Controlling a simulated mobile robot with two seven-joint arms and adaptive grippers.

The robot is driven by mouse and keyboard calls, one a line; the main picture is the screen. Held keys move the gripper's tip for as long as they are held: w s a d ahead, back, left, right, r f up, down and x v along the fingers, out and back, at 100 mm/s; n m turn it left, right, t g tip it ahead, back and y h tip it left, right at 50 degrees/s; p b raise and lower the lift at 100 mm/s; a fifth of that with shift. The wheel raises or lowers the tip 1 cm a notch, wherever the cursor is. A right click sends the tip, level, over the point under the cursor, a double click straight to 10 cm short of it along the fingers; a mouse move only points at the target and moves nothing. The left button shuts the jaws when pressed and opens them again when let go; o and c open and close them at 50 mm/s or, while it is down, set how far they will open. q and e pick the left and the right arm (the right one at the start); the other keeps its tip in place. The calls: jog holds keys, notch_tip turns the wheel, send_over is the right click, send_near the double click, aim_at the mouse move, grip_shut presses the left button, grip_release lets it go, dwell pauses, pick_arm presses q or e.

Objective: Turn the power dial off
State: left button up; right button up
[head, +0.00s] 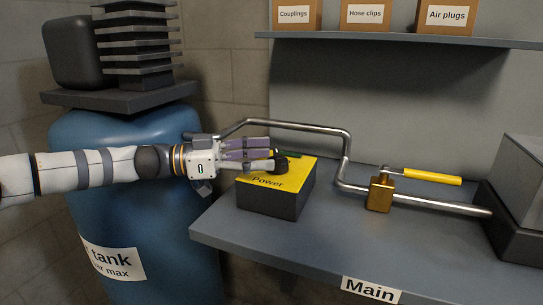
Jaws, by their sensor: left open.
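The power box (270,204) has dark sides and a yellow top marked "Power". It sits at the left end of the grey bench. The black power dial (281,165) stands on the yellow top, partly hidden by my gripper. My left gripper (273,160) reaches in from the left over the box, with its purple-grey fingers open at the dial. I cannot tell whether the fingers touch the dial. The dial's setting cannot be read. My right gripper is not in view.
A metal pipe (300,125) runs behind the box to a brass valve (381,194) with a yellow handle (432,177). A blue tank (120,170) stands left of the bench (330,247). A shelf (400,41) with boxes hangs above. The bench front is clear.

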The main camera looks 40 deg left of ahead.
pick_arm(q)
jog(key=shift+x, duration=1.15)
jog(key=c, duration=1.2)
jog(key=shift+o, duration=0.2)
